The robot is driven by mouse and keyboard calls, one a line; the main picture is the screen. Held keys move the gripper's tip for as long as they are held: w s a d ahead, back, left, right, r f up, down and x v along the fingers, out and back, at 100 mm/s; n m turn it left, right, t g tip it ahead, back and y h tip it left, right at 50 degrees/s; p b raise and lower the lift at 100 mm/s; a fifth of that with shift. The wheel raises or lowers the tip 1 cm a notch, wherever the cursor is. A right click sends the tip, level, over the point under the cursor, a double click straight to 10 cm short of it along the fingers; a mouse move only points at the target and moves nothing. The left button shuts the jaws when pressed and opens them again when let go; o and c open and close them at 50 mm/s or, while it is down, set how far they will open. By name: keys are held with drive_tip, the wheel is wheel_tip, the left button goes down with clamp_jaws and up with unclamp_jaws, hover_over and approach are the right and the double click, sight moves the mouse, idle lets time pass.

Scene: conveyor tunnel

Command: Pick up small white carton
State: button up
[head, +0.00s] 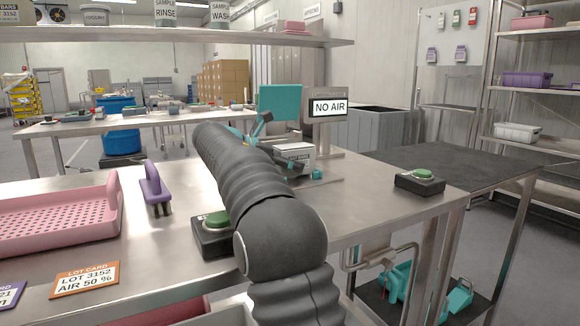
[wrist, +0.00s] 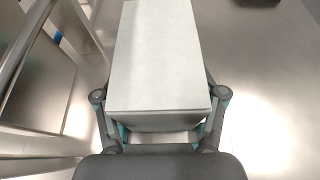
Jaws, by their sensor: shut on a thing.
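The small white carton (wrist: 158,55) fills the middle of the wrist view, with a plain pale top face. My gripper (wrist: 160,104) is shut on it, one dark linked finger on each side; the fingertips are mostly hidden by the carton. In the head view the white carton (head: 296,152) shows beyond my dark ribbed arm, in front of the "NO AIR" display. My arm hides part of it and most of my gripper. I cannot tell whether the carton touches the steel table (head: 345,215) or is held above it.
A "NO AIR" display (head: 330,107) and a teal panel (head: 279,108) stand behind the carton. Green-button boxes (head: 419,181) (head: 211,235) sit right and left. A pink perforated tray (head: 60,218), a purple handled tool (head: 155,186) and an orange lot card (head: 85,280) lie left.

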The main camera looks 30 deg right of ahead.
wheel_tip(320, 180, up, 3)
drive_tip(key=shift+p, duration=0.3)
drive_tip(key=s+d+r, duration=0.6)
drive_tip(key=s+d, duration=0.1)
drive_tip(key=d, duration=0.2)
drive_tip(key=shift+s+r, duration=0.25)
drive_tip(key=shift+r, duration=0.15)
drive_tip(key=o, duration=0.5)
drive_tip(key=c, duration=0.9)
